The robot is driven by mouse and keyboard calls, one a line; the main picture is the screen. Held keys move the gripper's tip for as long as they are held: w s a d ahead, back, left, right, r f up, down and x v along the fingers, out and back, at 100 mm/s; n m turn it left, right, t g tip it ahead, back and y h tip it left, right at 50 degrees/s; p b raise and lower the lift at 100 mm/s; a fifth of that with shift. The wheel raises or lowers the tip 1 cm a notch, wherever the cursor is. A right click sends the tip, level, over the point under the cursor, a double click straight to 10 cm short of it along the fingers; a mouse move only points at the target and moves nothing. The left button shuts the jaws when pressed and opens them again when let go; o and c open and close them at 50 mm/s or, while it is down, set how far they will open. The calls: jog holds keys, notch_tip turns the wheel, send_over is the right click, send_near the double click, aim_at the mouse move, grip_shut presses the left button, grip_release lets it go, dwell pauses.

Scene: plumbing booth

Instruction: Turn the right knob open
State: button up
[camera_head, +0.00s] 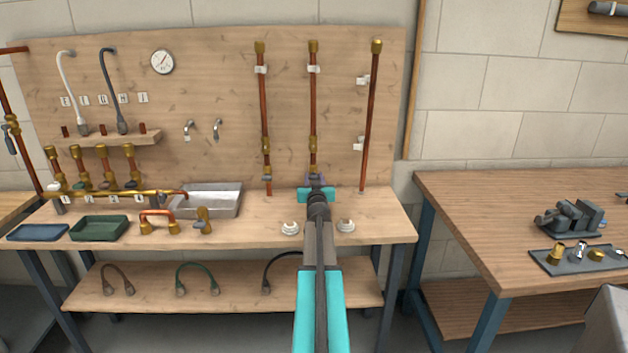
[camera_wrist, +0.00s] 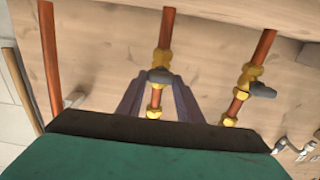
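The right knob (camera_wrist: 160,75) is a grey handle on a brass valve on the middle copper pipe (camera_head: 313,110). In the wrist view it lies between the tips of my gripper's two dark purple fingers (camera_wrist: 160,84). The fingers are apart, one on each side of the knob and pipe. I cannot tell whether they touch the knob. In the head view my gripper (camera_head: 317,183) is in front of the lower end of the pipe and mostly hides the knob. The left valve's knob (camera_wrist: 262,90) shows to the right in the wrist view.
A third pipe (camera_head: 370,120) without a knob stands to the right. A metal sink (camera_head: 208,200), brass fittings (camera_head: 155,222) and two white round pieces (camera_head: 345,226) are on the bench. A wooden table (camera_head: 500,210) stands at the right.

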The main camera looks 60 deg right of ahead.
jog(key=shift+n, duration=0.3)
jog(key=n, duration=0.4)
jog(key=shift+w+b, duration=0.1)
jog(key=shift+b, duration=0.2)
jog(key=n, duration=0.4)
jog(key=shift+a+f+n+b, duration=0.1)
jog(key=shift+f+n+b, duration=0.05)
jog(key=shift+n+b, duration=0.25)
jog(key=n, duration=0.4)
jog(key=shift+w+f+n+b, duration=0.1)
jog(key=shift+n+b, duration=0.2)
jog(key=shift+b, duration=0.1)
jog(key=shift+f+n+b, duration=0.1)
jog(key=shift+n+b, duration=0.25)
jog(key=shift+n, duration=1.55)
jog(key=o, duration=1.1)
jog(key=shift+a, duration=0.2)
